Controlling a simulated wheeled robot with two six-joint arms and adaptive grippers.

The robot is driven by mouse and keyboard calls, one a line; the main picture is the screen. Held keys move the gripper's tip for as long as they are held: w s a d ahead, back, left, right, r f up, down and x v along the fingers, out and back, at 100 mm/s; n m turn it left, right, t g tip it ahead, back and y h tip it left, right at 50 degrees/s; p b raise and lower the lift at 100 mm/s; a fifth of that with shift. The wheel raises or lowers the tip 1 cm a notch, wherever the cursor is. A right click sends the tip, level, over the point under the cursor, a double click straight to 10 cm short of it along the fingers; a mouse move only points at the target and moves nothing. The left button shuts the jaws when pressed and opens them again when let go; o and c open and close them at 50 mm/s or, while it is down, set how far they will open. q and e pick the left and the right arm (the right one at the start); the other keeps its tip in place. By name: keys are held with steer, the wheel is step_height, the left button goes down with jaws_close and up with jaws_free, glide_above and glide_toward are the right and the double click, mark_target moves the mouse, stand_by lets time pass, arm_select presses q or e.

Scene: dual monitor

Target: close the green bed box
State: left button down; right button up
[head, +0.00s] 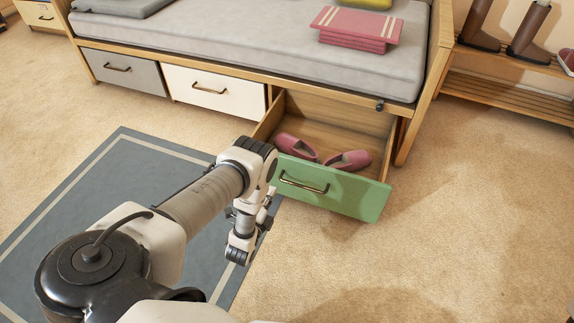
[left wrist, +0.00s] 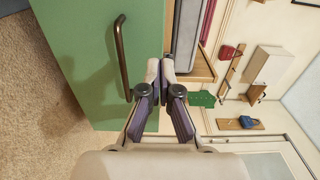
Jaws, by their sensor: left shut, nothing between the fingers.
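The green bed box (head: 332,188) is a drawer under the bed, pulled out toward me. Its green front carries a dark bar handle (head: 304,184), and a pair of pink shoes (head: 347,160) lies inside. My left gripper (head: 240,250) is in front of the drawer's left end, apart from the handle. In the left wrist view my left gripper (left wrist: 160,68) has its fingers together with nothing between them. The green front (left wrist: 85,60) and the handle (left wrist: 122,58) show to the left of the fingers there. My right gripper is not in view.
A grey drawer (head: 122,71) and a cream drawer (head: 214,91) are shut beside the open one. The bed mattress (head: 240,40) lies above them. A shoe rack (head: 510,88) with boots stands at right. A blue-grey rug (head: 90,205) lies at left; the carpet at right is clear.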

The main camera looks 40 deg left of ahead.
mark_target(288, 160)
arm_select(q)
steer(key=b+x, duration=0.5)
steer(key=x, duration=0.6)
steer(key=shift+w+f, duration=0.15)
steer(key=shift+w, duration=0.15)
steer(key=shift+w+a, duration=0.1)
steer(key=shift+w, duration=0.25)
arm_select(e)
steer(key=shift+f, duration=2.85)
